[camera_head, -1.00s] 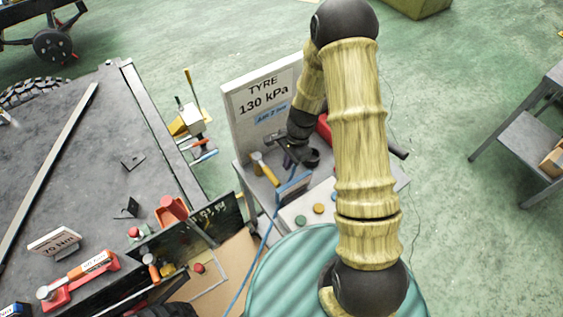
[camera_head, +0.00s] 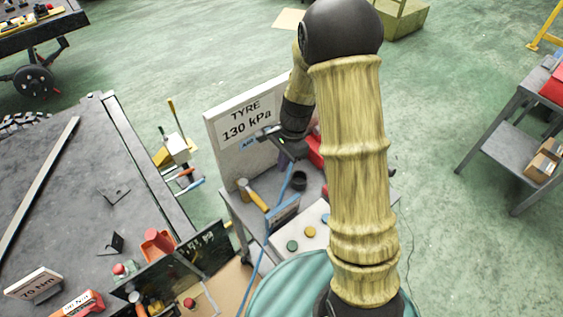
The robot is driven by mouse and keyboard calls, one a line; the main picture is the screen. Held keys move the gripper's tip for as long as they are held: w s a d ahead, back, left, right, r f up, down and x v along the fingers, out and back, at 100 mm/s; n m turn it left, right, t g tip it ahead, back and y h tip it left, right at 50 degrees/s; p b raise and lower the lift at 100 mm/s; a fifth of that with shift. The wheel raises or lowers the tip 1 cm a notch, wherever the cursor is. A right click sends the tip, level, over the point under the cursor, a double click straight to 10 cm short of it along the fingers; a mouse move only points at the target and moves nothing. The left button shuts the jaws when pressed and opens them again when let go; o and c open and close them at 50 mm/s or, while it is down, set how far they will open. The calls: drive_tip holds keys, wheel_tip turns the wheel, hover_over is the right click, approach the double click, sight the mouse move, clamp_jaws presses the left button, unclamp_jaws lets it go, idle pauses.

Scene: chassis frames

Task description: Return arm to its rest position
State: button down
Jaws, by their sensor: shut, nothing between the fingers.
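My arm (camera_head: 357,160) rises from the bottom right of the view, bends at a black joint at the top and folds down behind itself. My gripper (camera_head: 272,137) is at its far end, small and dark, in front of the white TYRE 130 kPa sign (camera_head: 238,122) and above the small grey table. It is shut and appears empty. The fingertips are small in this view. The upper arm hides part of the table behind it.
The small table (camera_head: 238,206) holds a yellow-handled hammer (camera_head: 252,194), a black cup and coloured buttons. A blue hose (camera_head: 266,240) hangs near the gripper. A dark workbench (camera_head: 85,190) stands left, a grey shelf table (camera_head: 510,140) right.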

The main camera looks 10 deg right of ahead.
drive_tip(key=s+d+r+n+t+h, duration=0.2)
drive_tip(key=s+d+r+n, duration=0.3)
drive_tip(key=s+r+n, duration=0.5)
drive_tip(key=s+n+t, duration=0.1)
drive_tip(key=s+n, duration=0.1)
drive_tip(key=shift+s+r+n+t, duration=0.3)
drive_tip(key=shift+r+n+t, duration=0.05)
drive_tip(key=shift+n+t, duration=0.05)
